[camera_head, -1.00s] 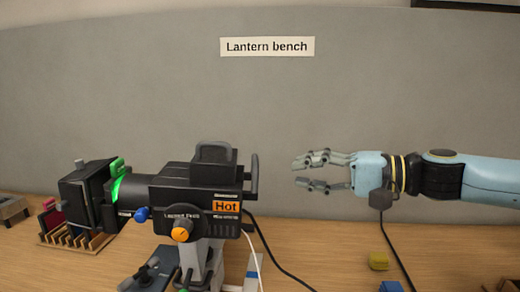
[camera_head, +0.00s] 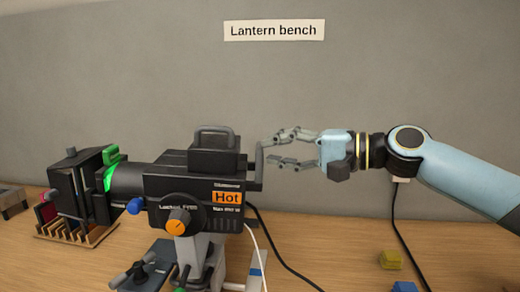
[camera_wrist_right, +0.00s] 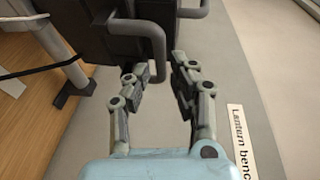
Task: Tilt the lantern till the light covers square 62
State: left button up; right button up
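The black lantern (camera_head: 190,185) stands on a grey post on the bench, its green-lit front and shutters pointing left. It carries an orange "Hot" label, an orange-faced knob (camera_head: 178,222) and a blue knob on its side. A black handle (camera_head: 259,166) sticks out at its rear; it also shows in the right wrist view (camera_wrist_right: 157,55). My right gripper (camera_head: 268,152) is open, its fingertips close to this handle, one finger above and one lower. In the right wrist view the handle's end lies near the gap between the fingers. Square 62 and my left gripper are out of view.
A wooden rack (camera_head: 72,233) with coloured pieces stands under the lantern's front. A yellow block (camera_head: 390,260) and a blue block (camera_head: 404,286) lie at the right. Cables hang behind the lantern. A grey wall bears the "Lantern bench" sign (camera_head: 274,31).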

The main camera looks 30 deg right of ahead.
aim_at(260, 147)
jog(key=shift+x, duration=2)
jog(key=shift+c, duration=0.2)
grip_shut()
